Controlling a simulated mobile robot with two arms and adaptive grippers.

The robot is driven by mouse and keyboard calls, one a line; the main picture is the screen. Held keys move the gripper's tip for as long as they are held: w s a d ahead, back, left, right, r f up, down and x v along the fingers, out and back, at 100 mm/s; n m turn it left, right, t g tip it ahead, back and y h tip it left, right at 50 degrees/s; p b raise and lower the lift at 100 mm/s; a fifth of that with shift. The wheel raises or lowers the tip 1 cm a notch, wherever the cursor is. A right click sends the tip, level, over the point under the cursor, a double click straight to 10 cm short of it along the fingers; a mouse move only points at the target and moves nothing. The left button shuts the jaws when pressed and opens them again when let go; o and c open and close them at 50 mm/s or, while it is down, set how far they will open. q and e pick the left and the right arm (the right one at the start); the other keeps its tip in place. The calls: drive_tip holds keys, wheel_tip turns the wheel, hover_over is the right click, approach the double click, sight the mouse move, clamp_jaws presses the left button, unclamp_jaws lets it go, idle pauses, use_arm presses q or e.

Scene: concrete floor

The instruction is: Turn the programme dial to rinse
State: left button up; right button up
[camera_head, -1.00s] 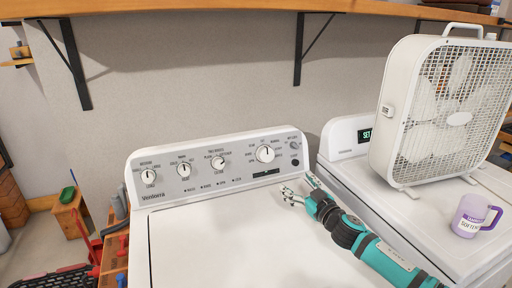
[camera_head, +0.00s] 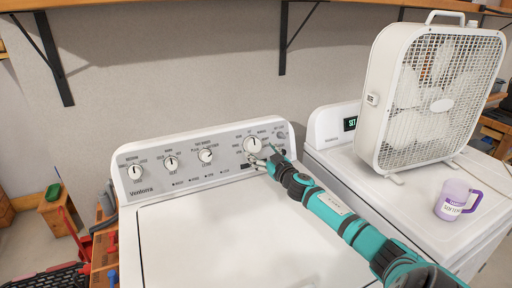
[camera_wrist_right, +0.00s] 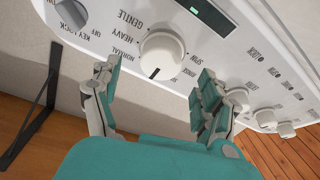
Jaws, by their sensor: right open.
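The washer's large white programme dial (camera_head: 252,145) is at the right end of the control panel. In the right wrist view the dial (camera_wrist_right: 163,52) sits just beyond and between the spread fingers, apart from them. Its dark mark points toward the picture bottom, which is the panel's top. GENTLE, HEAVY and NORMAL read on its left there, and SPIN on its right. My right gripper (camera_head: 264,155) is open and empty in front of the dial; its fingers also show in the wrist view (camera_wrist_right: 155,82). Part of the dial's lettering is hard to read. My left gripper is out of view.
Smaller knobs (camera_head: 171,163) line the panel to the left, and a key-lock knob (camera_wrist_right: 71,14) sits beside the dial. A box fan (camera_head: 432,95) and a purple-handled mug (camera_head: 452,200) stand on the neighbouring machine (camera_head: 335,160). A shelf with brackets (camera_head: 283,40) is above.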

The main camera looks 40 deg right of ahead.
sight(255, 147)
drive_tip(key=x, duration=0.3)
drive_tip(key=shift+w, duration=0.3)
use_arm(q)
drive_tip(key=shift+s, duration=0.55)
use_arm(e)
drive_tip(key=shift+w+d, duration=0.1)
drive_tip(key=shift+w, duration=0.3)
drive_tip(key=c, duration=1.2)
